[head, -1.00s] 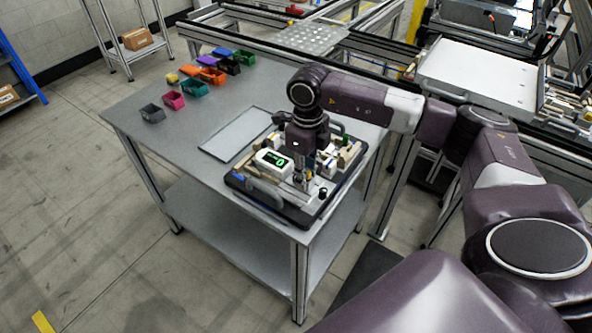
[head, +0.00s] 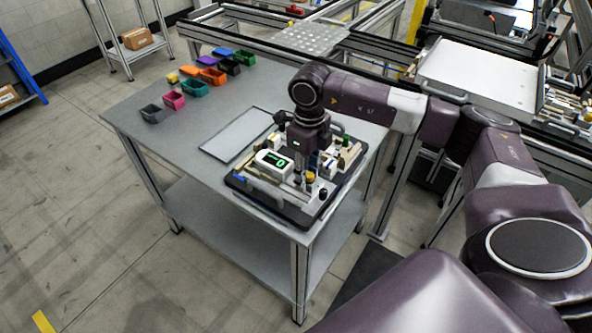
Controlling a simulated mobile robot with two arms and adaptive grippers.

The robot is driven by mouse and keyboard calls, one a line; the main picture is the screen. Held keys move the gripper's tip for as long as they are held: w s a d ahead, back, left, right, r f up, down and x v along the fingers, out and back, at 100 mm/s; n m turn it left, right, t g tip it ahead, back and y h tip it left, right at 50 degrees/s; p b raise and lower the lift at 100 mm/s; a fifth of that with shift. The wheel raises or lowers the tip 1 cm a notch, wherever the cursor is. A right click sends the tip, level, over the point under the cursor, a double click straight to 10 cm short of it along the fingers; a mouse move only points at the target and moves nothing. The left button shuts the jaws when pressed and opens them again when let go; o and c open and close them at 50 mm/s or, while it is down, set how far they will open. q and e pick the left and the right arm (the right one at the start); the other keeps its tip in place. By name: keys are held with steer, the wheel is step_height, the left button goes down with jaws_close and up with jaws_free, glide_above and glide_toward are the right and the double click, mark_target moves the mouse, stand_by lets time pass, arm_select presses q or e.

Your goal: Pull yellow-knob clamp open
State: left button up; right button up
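The pallet fixture (head: 262,207) lies on the near right part of the grey table. A small yellow knob (head: 310,177) shows near the fixture's front right, close to a black knob (head: 323,193). The clamp body around the yellow knob is too small to make out. My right gripper (head: 299,180) points down over the fixture, just left of the yellow knob. Its fingers are small and blend with the fixture parts, so I cannot tell whether they are open or touch anything. My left gripper is not in view.
A white device with a green display (head: 272,163) sits on the fixture, left of my gripper. A flat grey plate (head: 236,135) lies behind it on the table (head: 165,165). Several coloured bins (head: 194,88) stand at the back left. The table's left front is clear.

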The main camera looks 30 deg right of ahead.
steer(key=shift+r+p, duration=2.15)
steer(key=shift+r, duration=1.65)
